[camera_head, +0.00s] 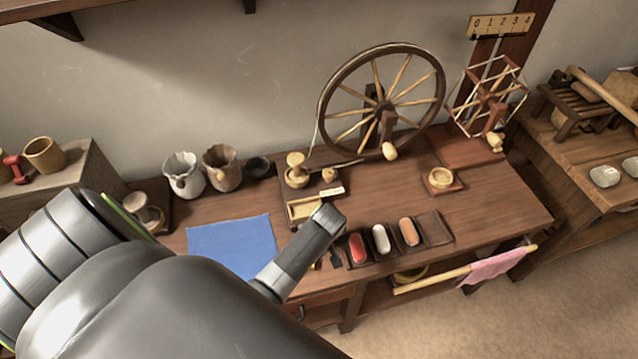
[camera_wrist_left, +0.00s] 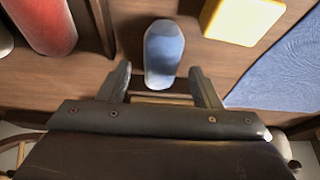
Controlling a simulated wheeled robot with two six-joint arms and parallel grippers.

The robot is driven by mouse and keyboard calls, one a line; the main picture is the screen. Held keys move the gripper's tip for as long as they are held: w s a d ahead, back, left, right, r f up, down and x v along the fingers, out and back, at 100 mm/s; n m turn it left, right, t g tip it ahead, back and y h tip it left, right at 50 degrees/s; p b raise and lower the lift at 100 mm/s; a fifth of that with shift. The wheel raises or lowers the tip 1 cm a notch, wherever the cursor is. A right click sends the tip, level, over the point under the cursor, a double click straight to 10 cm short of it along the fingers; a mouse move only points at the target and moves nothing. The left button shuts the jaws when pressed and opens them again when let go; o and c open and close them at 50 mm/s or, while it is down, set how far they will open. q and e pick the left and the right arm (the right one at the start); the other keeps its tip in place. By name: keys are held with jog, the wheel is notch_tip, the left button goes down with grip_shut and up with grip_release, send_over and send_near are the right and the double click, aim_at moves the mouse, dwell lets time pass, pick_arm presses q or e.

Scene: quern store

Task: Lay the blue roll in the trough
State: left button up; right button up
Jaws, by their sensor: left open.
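The blue roll (camera_wrist_left: 163,52) lies on the brown table in the left wrist view, between and just beyond the fingertips of my left gripper (camera_wrist_left: 165,82). The gripper is open and not closed on it. In the head view my left gripper (camera_head: 325,222) hides the roll. A dark wooden tray (camera_head: 434,229) holds a red roll (camera_head: 357,247), a white roll (camera_head: 380,238) and an orange roll (camera_head: 408,231) side by side; its right-hand compartment is empty. I cannot tell which of these is called the trough. My right gripper is not in view.
A blue cloth (camera_head: 232,247) lies left of my gripper. A yellow block (camera_wrist_left: 240,18) lies near the roll in the left wrist view. A spinning wheel (camera_head: 328,115) and two jars (camera_head: 222,166) stand at the back. The table right of the tray is clear.

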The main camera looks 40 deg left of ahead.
pick_arm(q)
jog(key=shift+w+a+f, duration=0.1)
jog(key=shift+a+f, duration=0.05)
jog(key=shift+f, duration=0.25)
jog(key=c, duration=1.1)
jog(key=shift+r, duration=0.15)
notch_tip(320, 180, up, 10)
jog(key=shift+f, duration=0.1)
